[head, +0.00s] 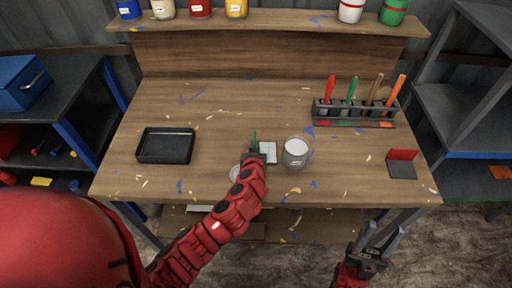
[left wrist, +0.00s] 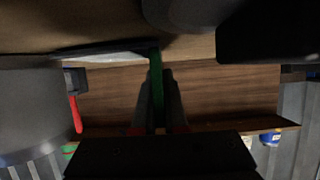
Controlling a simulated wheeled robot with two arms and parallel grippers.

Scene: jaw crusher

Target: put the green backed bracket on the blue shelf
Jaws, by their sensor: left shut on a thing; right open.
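My left gripper (head: 254,150) is over the middle of the workbench, shut on the green backed bracket (head: 253,138). The bracket's green back shows as an upright strip between the fingers in the left wrist view (left wrist: 157,85). The rest of the bracket is mostly hidden by the gripper, and I cannot tell whether it touches the bench. A shelf with a blue front edge (head: 480,155) is in the rack at the right. The rack at the left also has blue edging (head: 118,95). My right gripper (head: 378,240) is open and empty, in front of the bench.
A glass jar with white contents (head: 297,152) and a small white item (head: 268,151) stand close by the left gripper. A black tray (head: 166,146) is to the left. A red backed bracket (head: 402,164) and a tool rack (head: 354,112) are to the right.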

